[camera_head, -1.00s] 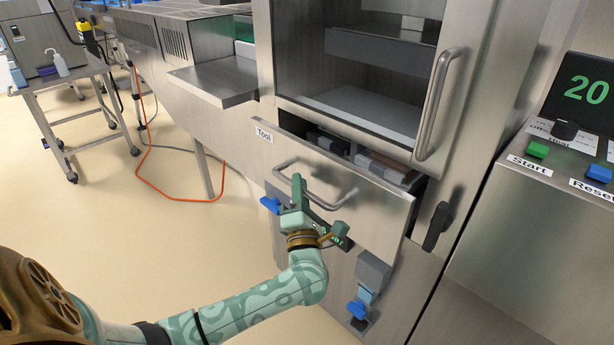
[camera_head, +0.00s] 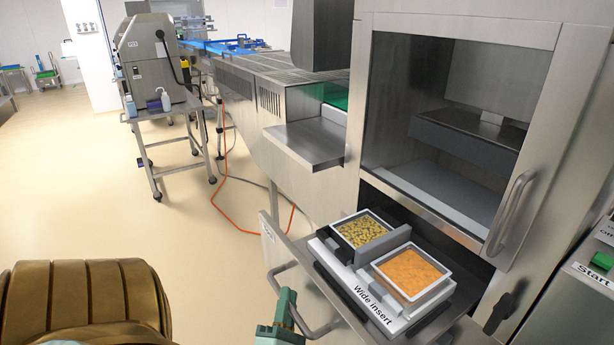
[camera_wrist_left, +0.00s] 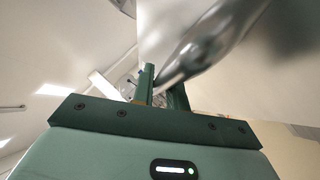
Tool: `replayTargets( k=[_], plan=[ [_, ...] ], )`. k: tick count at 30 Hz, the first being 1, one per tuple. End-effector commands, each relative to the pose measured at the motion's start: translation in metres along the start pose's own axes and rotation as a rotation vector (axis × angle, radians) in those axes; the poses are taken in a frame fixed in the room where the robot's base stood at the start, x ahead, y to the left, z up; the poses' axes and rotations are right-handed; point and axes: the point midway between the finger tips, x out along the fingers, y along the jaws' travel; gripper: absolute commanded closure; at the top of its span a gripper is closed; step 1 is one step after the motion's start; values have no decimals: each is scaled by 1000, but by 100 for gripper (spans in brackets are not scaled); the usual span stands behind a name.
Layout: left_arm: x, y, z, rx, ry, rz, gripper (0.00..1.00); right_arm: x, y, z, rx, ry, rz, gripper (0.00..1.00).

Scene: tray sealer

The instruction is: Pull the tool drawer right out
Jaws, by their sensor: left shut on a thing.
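The tool drawer (camera_head: 284,250) stands well out from the machine, its steel front tilted in my head view, with the label seen at a steep angle. Its bar handle (camera_head: 318,331) is on the front and shows as a blurred metal bar (camera_wrist_left: 208,42) in the left wrist view. My left gripper (camera_head: 288,306) is at the handle, shut on it; its fingers (camera_wrist_left: 163,88) meet the bar in the wrist view. In the drawer lies a white insert marked "Wide insert" (camera_head: 345,290) with two filled trays, one yellow (camera_head: 362,230), one orange (camera_head: 411,272). My right gripper is out of view.
Above the drawer is the sealer's window door with a vertical handle (camera_head: 510,213). A steel shelf (camera_head: 305,143) juts out on the left. An orange cable (camera_head: 226,196) lies on the floor by a cart (camera_head: 175,112).

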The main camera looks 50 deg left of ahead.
Motion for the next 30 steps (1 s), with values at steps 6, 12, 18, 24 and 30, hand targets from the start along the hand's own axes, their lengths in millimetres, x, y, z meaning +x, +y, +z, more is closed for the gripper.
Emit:
replayTargets(
  k=[6, 12, 18, 24, 30],
  plan=[
    [-14, 12, -13, 1, 1, -6, 100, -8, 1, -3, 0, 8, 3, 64],
    [-18, 14, -17, 1, 1, -5, 100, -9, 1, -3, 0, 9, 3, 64],
    [-20, 14, -18, 2, 2, -7, 100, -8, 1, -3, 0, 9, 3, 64],
    [-20, 14, -18, 3, 3, -7, 77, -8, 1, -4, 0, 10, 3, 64],
    [-18, 14, -17, 1, 1, -4, 77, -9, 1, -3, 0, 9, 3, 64]
  ],
)
